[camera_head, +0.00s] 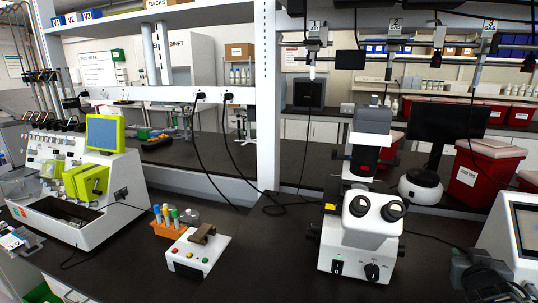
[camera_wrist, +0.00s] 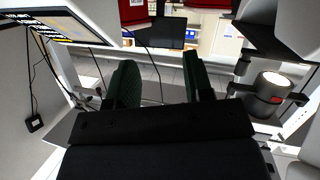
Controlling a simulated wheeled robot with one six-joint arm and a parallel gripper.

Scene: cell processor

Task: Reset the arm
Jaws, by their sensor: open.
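My gripper (camera_wrist: 160,82) shows in the wrist view with its two dark green, ridged fingers spread apart. The gap between the fingers is empty, and they touch nothing that I can see. A dark jointed shape (camera_head: 485,276) at the lower right corner of the head view looks like part of my arm; the fingers cannot be made out there.
A white microscope (camera_head: 362,232) stands at the centre right of the dark bench. A machine with a green-framed screen (camera_head: 107,133) stands left. An orange tube rack (camera_head: 172,229) sits behind a white button box (camera_head: 198,252). Red bins (camera_head: 478,178) stand at right. Bench between box and microscope is clear.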

